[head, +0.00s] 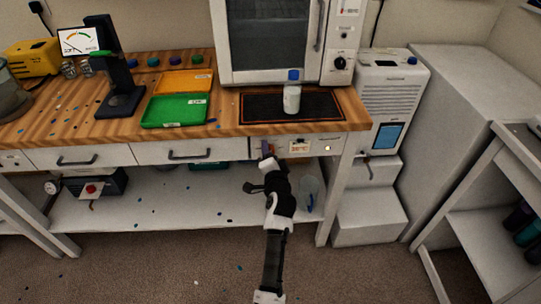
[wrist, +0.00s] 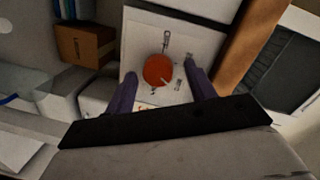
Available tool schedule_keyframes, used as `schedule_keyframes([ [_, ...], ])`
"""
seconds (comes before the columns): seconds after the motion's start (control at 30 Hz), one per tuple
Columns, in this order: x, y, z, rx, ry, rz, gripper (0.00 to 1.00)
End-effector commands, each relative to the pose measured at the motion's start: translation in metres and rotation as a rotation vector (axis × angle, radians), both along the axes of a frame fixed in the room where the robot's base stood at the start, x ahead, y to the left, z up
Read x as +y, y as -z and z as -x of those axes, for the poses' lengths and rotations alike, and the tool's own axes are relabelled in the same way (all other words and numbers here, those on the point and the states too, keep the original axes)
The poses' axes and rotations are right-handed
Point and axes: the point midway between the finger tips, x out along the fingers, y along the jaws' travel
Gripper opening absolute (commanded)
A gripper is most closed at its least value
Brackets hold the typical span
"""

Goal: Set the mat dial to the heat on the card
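The mat dial (wrist: 158,70) is a round orange-red knob with a pale pointer mark, on a white panel (wrist: 203,42) with small printed marks. In the wrist view it sits between my gripper's two purple fingers (wrist: 160,72), with a gap on each side. My gripper (head: 267,152) is open, just in front of the bench-front panel (head: 300,147) in the head view, where the arm partly hides the dial. The dark heat mat (head: 262,107) lies on the bench above. I cannot tell which card gives the heat; no heat value is readable.
A white bottle with a blue cap (head: 291,98) stands on the mat. Green (head: 175,111) and orange trays (head: 184,82) lie left of it. A gauge sign (head: 78,41) stands at the back left. A white machine (head: 388,95) is right of the bench; open floor lies in front.

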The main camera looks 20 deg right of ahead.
Motion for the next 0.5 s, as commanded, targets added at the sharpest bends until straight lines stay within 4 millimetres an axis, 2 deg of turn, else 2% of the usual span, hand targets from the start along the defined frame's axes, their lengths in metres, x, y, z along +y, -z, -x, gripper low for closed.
schedule_keyframes([
  [0.3, 0.001, 0.002, 0.003, 0.003, 0.0, -0.001, 0.55],
  [0.5, 0.006, 0.002, 0.028, 0.005, 0.0, 0.0, 0.55],
])
